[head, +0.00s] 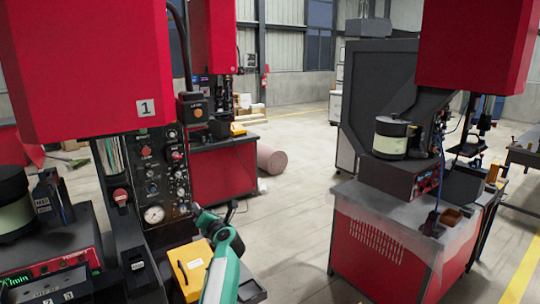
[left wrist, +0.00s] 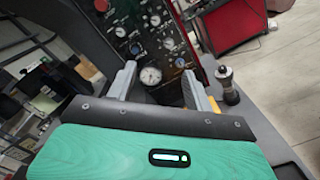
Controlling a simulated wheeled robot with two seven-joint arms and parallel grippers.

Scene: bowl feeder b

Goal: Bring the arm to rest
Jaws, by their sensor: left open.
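My left arm, green and white, rises from the bottom middle of the head view. Its gripper (head: 204,220) is small there, in front of the control panel (head: 165,175) of the red machine marked 1, and its fingertips are hard to make out. In the left wrist view the two grey fingers of the left gripper (left wrist: 157,84) stand wide apart with nothing between them. Behind them is the control panel (left wrist: 150,45) with a round white gauge (left wrist: 151,75). They look apart from the panel. My right gripper is in neither view.
A yellow box (head: 192,268) stands close beside my arm. Left is a black-and-cream bowl feeder (head: 14,208) on a red-display unit. Right is a red cabinet (head: 375,250) carrying another feeder (head: 391,138). Bare floor (head: 295,215) lies between the machines.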

